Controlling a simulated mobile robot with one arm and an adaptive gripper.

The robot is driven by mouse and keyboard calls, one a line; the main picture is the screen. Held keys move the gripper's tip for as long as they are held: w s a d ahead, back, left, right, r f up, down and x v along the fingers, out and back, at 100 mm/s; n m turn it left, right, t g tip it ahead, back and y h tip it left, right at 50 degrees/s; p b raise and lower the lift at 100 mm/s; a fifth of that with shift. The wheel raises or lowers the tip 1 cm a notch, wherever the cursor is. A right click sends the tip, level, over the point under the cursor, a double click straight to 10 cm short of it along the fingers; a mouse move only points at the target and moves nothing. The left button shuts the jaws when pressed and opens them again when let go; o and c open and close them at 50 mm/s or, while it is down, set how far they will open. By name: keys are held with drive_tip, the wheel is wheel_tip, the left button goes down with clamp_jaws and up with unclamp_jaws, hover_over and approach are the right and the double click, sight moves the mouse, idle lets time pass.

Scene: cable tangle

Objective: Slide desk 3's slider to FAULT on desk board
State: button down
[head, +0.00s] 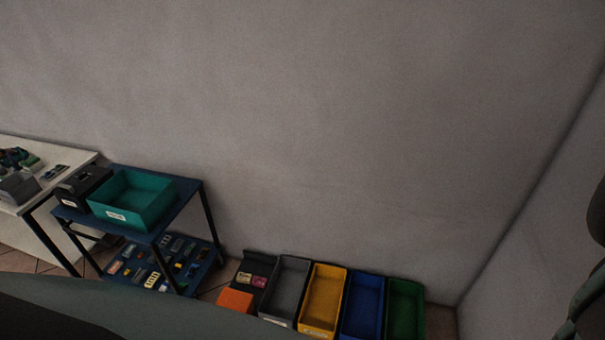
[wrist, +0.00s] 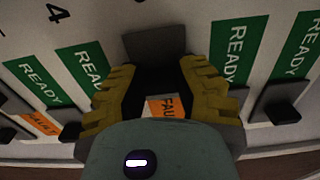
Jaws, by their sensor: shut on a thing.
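In the wrist view my gripper (wrist: 160,70) has its two yellow-brown fingers around a dark slider block (wrist: 155,45) on a white board (wrist: 195,15). The jaws are shut on this block, though the exact contact is partly hidden. An orange FAULT label (wrist: 160,107) shows between the fingers, below the block and partly covered by my gripper. No READY label shows in this column. The number above this column is out of view or cut off, so I cannot read it as 3. The head view does not show the board or my gripper.
Neighbouring columns have green READY labels (wrist: 235,52) and dark knobs (wrist: 283,104); a "4" stands at upper left. The head view shows a blue cart (head: 190,200) with a teal bin (head: 130,198), a white table (head: 60,175) and floor bins (head: 325,300) along the wall.

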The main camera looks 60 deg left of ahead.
drive_tip(key=shift+w+a+f, duration=0.15)
drive_tip(key=shift+f, duration=0.05)
drive_tip(key=c, duration=1)
unclamp_jaws()
drive_tip(key=o, duration=0.4)
drive_tip(key=shift+w+r, duration=0.1)
drive_tip(key=shift+r, duration=0.1)
drive_tip(key=v, duration=1.2)
drive_tip(key=shift+r, duration=0.1)
